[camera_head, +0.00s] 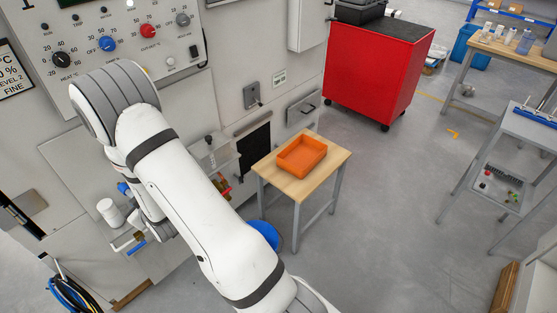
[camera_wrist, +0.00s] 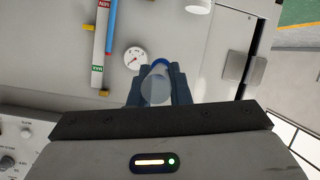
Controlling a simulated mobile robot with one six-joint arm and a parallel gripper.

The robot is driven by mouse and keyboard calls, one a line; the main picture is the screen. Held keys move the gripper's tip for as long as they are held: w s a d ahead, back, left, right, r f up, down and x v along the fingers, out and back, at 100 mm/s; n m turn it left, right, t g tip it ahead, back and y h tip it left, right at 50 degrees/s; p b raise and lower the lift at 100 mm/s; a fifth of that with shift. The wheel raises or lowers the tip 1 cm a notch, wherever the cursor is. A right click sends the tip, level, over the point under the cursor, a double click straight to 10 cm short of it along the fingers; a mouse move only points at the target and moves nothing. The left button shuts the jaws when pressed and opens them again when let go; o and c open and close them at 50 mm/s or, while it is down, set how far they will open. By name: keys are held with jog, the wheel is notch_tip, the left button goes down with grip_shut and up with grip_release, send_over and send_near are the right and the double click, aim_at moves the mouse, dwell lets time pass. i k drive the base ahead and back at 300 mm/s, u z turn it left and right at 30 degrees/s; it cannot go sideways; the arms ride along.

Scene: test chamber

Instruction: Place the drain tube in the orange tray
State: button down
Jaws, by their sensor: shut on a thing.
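The orange tray (camera_head: 302,157) sits on a small wooden-topped table in the head view. It looks empty. In the wrist view my gripper (camera_wrist: 159,78) is shut on a pale, see-through cylinder with a blue ring at its far end, which I take as the drain tube (camera_wrist: 156,89). The tube lies between the two dark fingers and points away toward the grey panel.
The small table (camera_head: 328,165) has bare wood around the tray. A blue round container (camera_head: 264,233) stands on the floor beside it. A white cylinder (camera_head: 110,212) and pipework stick out of the machine at left. A pressure gauge (camera_wrist: 134,57) is on the panel. A red cabinet (camera_head: 370,75) stands behind.

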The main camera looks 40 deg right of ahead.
aim_at(303, 160)
jog(key=u, duration=0.1)
jog(key=i, duration=0.15)
jog(key=u, duration=2.65)
jog(key=k, duration=1.35)
jog(key=z, duration=0.5)
jog(key=k, duration=0.8)
jog(key=z, duration=1.35)
jog(key=i, duration=0.25)
jog(key=z, duration=0.45)
